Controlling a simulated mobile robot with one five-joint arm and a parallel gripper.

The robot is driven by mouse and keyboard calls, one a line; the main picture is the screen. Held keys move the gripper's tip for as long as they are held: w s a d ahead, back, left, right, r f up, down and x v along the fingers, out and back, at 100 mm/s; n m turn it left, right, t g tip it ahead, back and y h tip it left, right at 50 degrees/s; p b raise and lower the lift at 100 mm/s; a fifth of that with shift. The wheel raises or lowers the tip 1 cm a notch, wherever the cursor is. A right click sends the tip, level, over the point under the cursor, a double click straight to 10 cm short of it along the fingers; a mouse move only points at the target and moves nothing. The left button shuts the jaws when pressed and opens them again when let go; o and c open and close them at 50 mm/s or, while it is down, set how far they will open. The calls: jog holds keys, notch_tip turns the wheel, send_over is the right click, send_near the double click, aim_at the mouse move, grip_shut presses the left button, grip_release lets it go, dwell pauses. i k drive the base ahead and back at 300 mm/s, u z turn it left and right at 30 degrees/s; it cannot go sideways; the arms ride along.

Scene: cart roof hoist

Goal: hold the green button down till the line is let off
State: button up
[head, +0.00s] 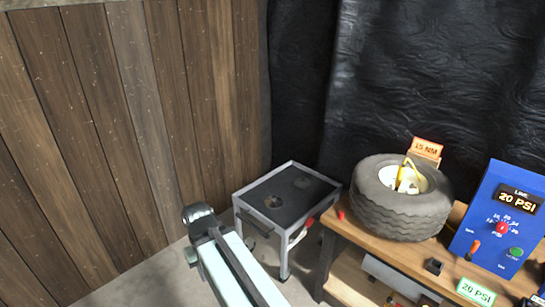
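The green button (516,253) is on the lower right of an upright blue panel (472,222) at the right of the head view. The panel's display (518,200) reads LINE 20 PSI. A red dial knob (502,227) sits below the display, and an orange lever (474,248) is at lower left. A tyre (402,222) lies flat left of the panel, with a yellow piece (405,172) at its pale hub; I cannot tell if this is the line's end. Part of my arm shows at lower centre, but my gripper's fingers are not visible. Nothing visible touches the button.
The wooden bench (365,250) holds the tyre, panel, a small dark block (433,266), a small red piece (341,214) and a green 20 PSI sign (476,292). An orange 15 NM sign (427,148) stands behind. A grey cart (287,202) stands left of the bench.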

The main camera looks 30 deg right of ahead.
aim_at(516, 251)
jog(key=z, duration=2.2)
